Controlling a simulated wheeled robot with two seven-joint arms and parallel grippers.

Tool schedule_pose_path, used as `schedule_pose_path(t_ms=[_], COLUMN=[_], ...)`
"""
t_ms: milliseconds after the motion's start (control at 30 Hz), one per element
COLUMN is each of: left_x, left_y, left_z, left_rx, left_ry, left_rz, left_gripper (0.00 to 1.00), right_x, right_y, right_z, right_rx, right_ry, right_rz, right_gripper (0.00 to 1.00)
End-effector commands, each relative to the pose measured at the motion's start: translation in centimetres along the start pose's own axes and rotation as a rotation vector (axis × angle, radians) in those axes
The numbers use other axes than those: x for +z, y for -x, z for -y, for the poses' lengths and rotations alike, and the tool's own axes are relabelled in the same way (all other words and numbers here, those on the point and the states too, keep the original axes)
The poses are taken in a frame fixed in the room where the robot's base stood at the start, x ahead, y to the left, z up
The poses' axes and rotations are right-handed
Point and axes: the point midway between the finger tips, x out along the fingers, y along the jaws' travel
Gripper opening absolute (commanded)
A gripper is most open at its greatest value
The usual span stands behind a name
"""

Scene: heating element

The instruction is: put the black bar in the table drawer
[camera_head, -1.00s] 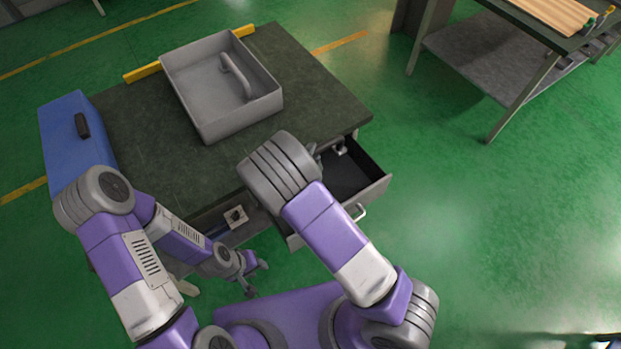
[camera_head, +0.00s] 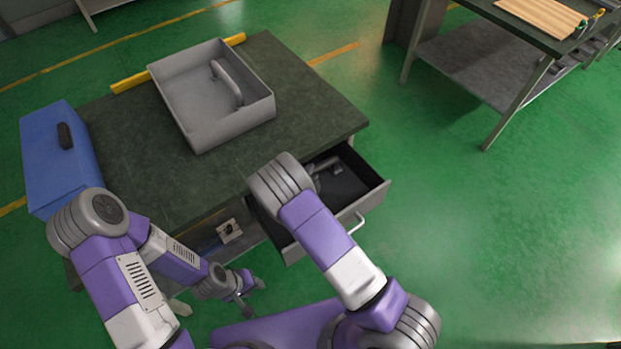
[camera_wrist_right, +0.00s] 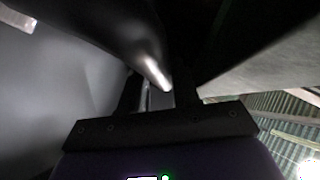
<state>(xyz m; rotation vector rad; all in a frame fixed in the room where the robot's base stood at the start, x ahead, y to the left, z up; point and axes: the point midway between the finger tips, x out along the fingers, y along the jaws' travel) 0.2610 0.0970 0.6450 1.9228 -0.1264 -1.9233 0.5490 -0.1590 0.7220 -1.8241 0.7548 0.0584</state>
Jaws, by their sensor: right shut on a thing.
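The table drawer (camera_head: 375,200) is pulled open at the table's front right corner. My right arm reaches over its left part. A small grey piece, seemingly my right gripper (camera_head: 326,166), shows inside the drawer opening, partly hidden by my wrist. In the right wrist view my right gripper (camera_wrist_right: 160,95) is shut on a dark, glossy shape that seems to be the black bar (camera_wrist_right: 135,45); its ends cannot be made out. The bar is not clearly visible in the head view. My left gripper (camera_head: 250,294) is open and empty, low in front of the table.
A grey tray (camera_head: 222,128) with a curved grey handle-like piece stands on the dark table (camera_head: 310,95). A blue case (camera_head: 55,165) is at the table's left end. A second workbench (camera_head: 470,70) stands at the upper right. The floor right of the drawer is clear.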

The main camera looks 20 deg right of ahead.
Motion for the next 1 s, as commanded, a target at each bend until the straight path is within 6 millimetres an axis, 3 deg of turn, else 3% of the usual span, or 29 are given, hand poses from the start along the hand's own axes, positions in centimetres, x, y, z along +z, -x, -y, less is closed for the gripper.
schedule_pose_path(t_ms=[67, 400, 433, 567, 900, 1000], left_x=[0.0, 0.0, 0.0, 0.0, 0.0, 0.0], left_y=[-0.7, -0.7, -0.6, -0.6, -0.5, -0.2], left_z=[0.3, 0.3, 0.2, 0.2, 0.2, 0.1], left_rx=[0.000, 0.000, 0.000, 0.000, 0.000, 0.000], left_ry=[0.000, 0.000, 0.000, 0.000, 0.000, 0.000], left_rz=[0.000, 0.000, 0.000, 0.000, 0.000, 0.000], left_gripper=[0.36, 0.36, 0.36, 0.36, 0.36, 0.36], right_x=[0.6, 0.7, 0.6, 0.6, 0.5, 0.6], right_y=[-0.3, -0.3, -0.3, -0.3, -0.2, 0.8], right_z=[-1.1, -1.2, -1.2, -1.2, -1.0, -1.0], right_rx=[0.001, -0.001, 0.001, 0.001, 0.001, 0.002], right_ry=[0.001, 0.001, 0.002, 0.001, 0.001, 0.003], right_rz=[0.001, 0.001, 0.002, 0.002, 0.001, 0.003], right_gripper=[0.00, 0.00, 0.35, 0.55, 0.57, 0.57])
